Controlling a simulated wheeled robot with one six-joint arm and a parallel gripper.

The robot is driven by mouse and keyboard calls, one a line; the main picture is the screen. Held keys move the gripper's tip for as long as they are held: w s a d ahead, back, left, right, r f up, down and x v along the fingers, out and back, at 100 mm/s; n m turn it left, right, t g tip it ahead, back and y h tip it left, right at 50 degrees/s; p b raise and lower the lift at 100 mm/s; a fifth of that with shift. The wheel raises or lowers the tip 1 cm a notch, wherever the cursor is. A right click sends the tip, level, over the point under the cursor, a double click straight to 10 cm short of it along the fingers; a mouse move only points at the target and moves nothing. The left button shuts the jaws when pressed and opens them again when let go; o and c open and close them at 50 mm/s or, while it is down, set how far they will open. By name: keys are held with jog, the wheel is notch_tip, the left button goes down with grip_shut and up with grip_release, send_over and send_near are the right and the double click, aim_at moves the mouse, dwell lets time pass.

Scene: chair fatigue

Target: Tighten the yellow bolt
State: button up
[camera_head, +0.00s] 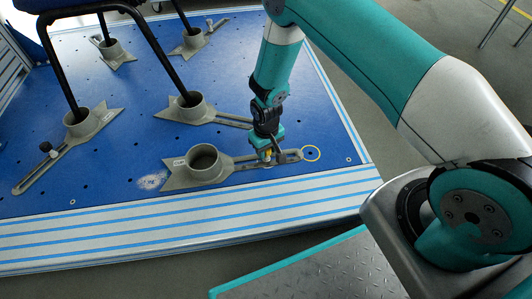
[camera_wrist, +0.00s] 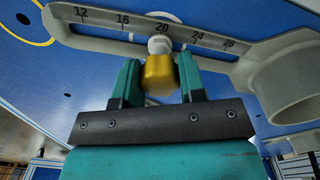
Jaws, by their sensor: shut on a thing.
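The yellow bolt (camera_wrist: 161,76) sits between the two teal fingers of my gripper (camera_wrist: 160,82) in the wrist view. Its pale tip (camera_wrist: 160,44) meets the slotted arm of a grey bracket (camera_wrist: 205,37), close to the 20 mark on the scale. In the head view my gripper (camera_head: 268,152) points down at the slot of the empty grey bracket (camera_head: 190,178) near the platform's front edge. The bolt shows there only as a small yellow patch (camera_head: 268,154), mostly hidden by the fingers. My gripper is shut on the bolt.
The blue platform (camera_head: 110,178) carries several more grey brackets. Black chair legs (camera_head: 62,70) stand in some of their cups. Another bracket (camera_head: 187,107) lies just behind my gripper. A yellow ring mark (camera_head: 311,153) lies at the slot's right end.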

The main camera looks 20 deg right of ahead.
jog(key=m, duration=0.3)
jog(key=shift+p, duration=0.3)
jog(key=shift+r+m+p, duration=0.1)
jog(key=shift+m+p, duration=0.25)
jog(key=shift+m, duration=1.65)
jog(key=o, duration=0.9)
jog(key=n+p, duration=0.1)
jog(key=n, duration=0.1)
jog(key=shift+n, duration=1)
